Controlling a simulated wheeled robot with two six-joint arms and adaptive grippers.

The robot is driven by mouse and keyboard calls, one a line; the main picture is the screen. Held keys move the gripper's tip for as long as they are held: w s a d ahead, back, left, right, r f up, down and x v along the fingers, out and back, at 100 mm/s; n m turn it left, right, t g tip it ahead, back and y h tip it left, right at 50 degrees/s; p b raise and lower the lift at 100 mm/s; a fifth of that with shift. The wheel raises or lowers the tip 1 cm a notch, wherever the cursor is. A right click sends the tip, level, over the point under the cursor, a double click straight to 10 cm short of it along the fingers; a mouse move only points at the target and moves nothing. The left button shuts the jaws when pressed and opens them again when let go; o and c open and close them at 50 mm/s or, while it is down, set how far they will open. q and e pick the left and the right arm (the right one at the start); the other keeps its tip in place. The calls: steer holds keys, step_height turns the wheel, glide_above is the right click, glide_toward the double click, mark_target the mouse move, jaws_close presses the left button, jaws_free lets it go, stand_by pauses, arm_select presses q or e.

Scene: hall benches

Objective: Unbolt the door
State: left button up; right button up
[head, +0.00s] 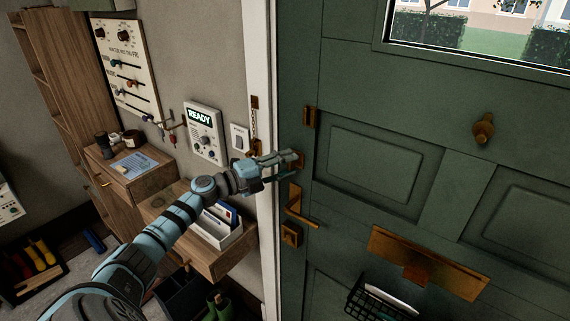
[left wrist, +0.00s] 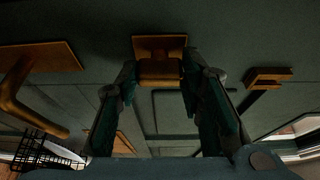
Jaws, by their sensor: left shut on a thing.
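The green door (head: 368,135) stands at the right and looks closed against its white frame (head: 262,60). My left gripper (head: 290,166) reaches the door's left edge, above the brass lever handle (head: 299,207). In the left wrist view its two fingers (left wrist: 163,85) are shut on a brass bolt knob (left wrist: 160,70), which sits on a brass plate (left wrist: 160,42) on the door. In the head view the fingers partly hide the knob (head: 297,159). The handle also shows at the left of the wrist view (left wrist: 38,75). My right gripper is not in view.
A brass bracket (head: 310,117) sits on the door above the knob. A chain (head: 254,120) hangs on the frame. A brass lock (head: 291,235) is below the handle. A letter plate (head: 385,247) and wire basket (head: 366,297) are lower right. A wooden shelf (head: 235,262) stands left.

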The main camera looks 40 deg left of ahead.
arm_select(q)
steer(key=o, duration=1.2)
steer(key=shift+c, duration=0.2)
steer(key=v, duration=0.7)
steer(key=shift+s, duration=0.3)
steer(key=shift+a, duration=0.1)
